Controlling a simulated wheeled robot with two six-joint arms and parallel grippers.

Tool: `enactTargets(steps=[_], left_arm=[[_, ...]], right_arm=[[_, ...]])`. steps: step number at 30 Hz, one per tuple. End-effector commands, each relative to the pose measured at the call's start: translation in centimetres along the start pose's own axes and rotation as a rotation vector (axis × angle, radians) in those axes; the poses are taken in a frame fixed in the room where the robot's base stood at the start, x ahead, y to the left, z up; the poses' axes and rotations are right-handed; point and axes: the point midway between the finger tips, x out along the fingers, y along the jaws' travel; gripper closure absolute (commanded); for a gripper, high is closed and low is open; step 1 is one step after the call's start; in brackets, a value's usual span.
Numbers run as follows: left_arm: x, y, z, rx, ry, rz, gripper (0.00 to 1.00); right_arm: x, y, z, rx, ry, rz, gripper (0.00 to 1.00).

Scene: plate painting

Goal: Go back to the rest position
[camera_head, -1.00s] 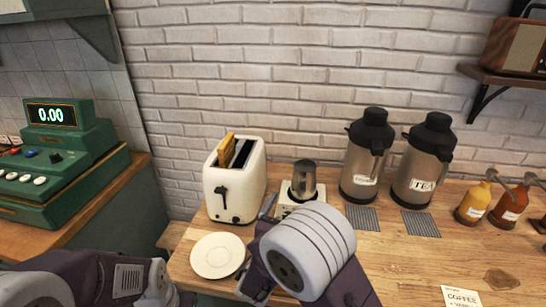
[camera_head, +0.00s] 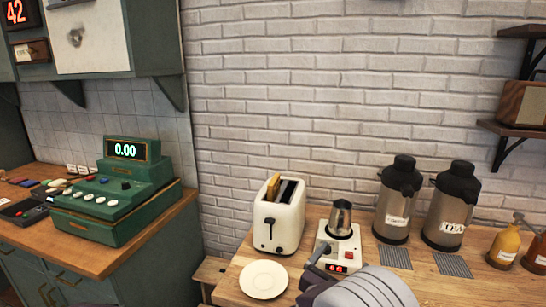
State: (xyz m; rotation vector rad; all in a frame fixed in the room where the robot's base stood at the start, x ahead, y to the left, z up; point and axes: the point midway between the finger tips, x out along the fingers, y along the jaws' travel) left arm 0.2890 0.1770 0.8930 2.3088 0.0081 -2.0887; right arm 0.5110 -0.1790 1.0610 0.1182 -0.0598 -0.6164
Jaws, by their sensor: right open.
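My right gripper (camera_head: 309,277) is low in the head view, partly cut off by the bottom edge and partly hidden by my own pale, ribbed wrist. It is open, and I see nothing held in it. It shows between the white plate (camera_head: 263,280) and the front of the small white heater (camera_head: 349,256). The plate lies flat and empty on the wooden counter (camera_head: 228,287). My left gripper is not in view.
A cream toaster (camera_head: 279,222) with toast (camera_head: 273,187) in one slot stands behind the plate. A metal jug (camera_head: 340,218) sits on the heater. Two urns (camera_head: 397,200) and sauce bottles (camera_head: 503,248) stand right. A green cash register (camera_head: 115,197) is left.

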Motion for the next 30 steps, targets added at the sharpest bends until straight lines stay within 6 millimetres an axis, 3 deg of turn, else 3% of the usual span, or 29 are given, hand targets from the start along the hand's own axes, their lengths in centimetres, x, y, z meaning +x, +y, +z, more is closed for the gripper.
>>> enactTargets(steps=[5,11,14,15,17,19,22,26,30], left_arm=[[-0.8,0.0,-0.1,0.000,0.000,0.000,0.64],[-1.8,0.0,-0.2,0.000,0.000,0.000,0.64],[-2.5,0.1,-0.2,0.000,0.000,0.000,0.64],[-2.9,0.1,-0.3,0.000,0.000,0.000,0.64],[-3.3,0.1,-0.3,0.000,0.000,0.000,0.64],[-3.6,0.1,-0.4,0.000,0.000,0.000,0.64],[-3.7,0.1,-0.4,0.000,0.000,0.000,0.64],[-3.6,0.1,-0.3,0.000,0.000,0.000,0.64],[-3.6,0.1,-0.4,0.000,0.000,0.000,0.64]], right_arm=[[1.9,-5.5,2.7,0.053,-0.004,-0.169,0.08],[1.5,-15.7,3.3,0.182,0.084,-0.503,0.08],[-1.6,-22.3,1.9,0.342,0.187,-0.775,0.08],[-3.9,-24.8,0.6,0.445,0.243,-0.911,0.08],[-8.2,-27.1,-1.9,0.649,0.334,-1.132,0.08],[-13.1,-26.8,-5.0,0.919,0.423,-1.360,0.08],[-17.6,-22.9,-8.4,1.295,0.501,-1.601,0.08],[-19.4,-17.6,-10.7,1.653,0.527,-1.782,0.08],[-18.6,-14.7,-11.2,1.870,0.508,-1.835,0.08]])
